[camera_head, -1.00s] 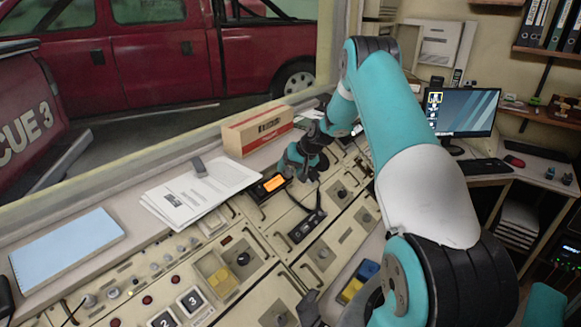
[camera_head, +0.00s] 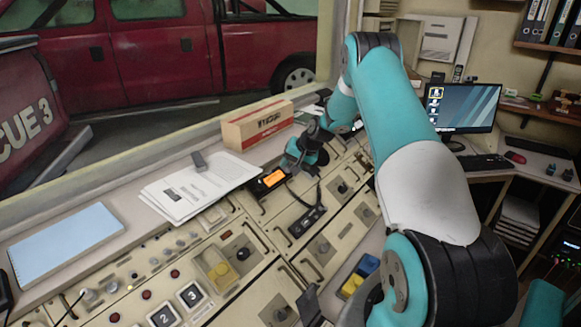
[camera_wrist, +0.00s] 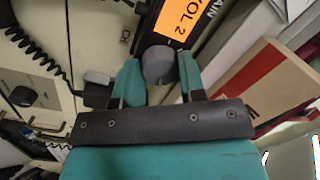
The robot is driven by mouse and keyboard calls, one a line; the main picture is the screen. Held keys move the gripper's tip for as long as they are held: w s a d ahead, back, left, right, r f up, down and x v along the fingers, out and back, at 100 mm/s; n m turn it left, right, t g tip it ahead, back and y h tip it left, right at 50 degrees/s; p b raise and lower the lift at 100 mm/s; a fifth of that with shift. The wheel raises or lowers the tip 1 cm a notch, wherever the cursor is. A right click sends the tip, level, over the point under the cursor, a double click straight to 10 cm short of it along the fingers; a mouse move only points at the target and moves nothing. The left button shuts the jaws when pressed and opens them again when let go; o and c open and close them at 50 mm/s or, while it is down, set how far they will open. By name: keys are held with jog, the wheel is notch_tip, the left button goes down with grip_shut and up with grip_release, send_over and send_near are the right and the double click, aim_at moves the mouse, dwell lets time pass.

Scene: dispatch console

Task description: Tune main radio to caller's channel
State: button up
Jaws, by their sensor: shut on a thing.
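The main radio is a small dark unit with a lit orange display (camera_head: 273,178) on the sloped console, right of the white papers. In the wrist view its display (camera_wrist: 172,20) shows the text "VOL 2", partly cut off by the frame edge. A round grey knob (camera_wrist: 157,66) sits just below the display, with a "CH" marking to its left. My gripper (camera_wrist: 158,72) is shut on this knob, one teal finger on each side. In the head view my gripper (camera_head: 288,165) is at the radio's right end and hides the knob.
A black handset (camera_head: 307,221) with a coiled cord lies on the console beside the radio. A brown and red box (camera_head: 257,125) stands behind on the sill. White papers (camera_head: 190,192) lie left of the radio. Knobs and handles stick up around it.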

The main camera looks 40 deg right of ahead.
jog(key=o, duration=0.9)
jog(key=shift+r, duration=0.1)
jog(key=b+v, duration=0.4)
jog(key=v, duration=1.3)
jog(key=shift+s+r, duration=0.1)
